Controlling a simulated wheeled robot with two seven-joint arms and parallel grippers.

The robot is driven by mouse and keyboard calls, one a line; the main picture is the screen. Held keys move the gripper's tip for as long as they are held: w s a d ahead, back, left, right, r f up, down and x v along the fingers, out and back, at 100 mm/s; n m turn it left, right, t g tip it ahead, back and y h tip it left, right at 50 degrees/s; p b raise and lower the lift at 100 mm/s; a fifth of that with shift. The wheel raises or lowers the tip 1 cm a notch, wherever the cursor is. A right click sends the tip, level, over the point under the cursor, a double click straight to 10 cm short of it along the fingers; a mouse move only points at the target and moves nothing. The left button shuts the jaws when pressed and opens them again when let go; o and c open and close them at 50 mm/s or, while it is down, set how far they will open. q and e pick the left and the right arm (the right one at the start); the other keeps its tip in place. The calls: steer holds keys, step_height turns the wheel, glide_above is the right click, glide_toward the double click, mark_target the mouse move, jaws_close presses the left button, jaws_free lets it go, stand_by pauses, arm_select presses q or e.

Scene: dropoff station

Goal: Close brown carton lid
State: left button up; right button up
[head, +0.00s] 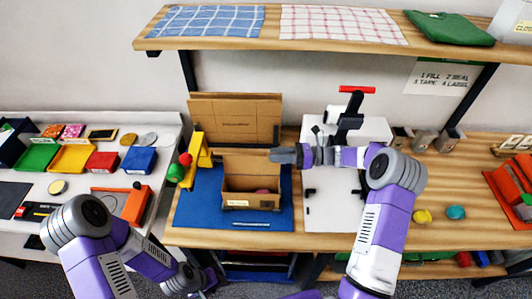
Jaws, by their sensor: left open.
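The brown carton (250,201) stands on a blue mat (192,210) on the wooden table. Its lid (248,164) is raised at the back, and the top is open. A small pinkish thing (262,191) shows inside. My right gripper (278,155) reaches in from the right, with its fingertips at the right edge of the raised lid. I cannot tell whether they touch it, or whether the jaws are open. My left gripper (208,282) is low in front of the table's front edge, well away from the carton, small in view, and open.
Flat brown cardboard (225,112) stands in a rack behind the carton. A yellow tape dispenser (199,152) is left of it. A white scale-like device (330,190) with a red-topped post is right of it. A shelf (330,45) hangs above.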

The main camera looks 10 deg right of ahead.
mark_target(252, 164)
steer(key=shift+x, duration=2)
steer(key=shift+w, duration=0.1)
jaws_close()
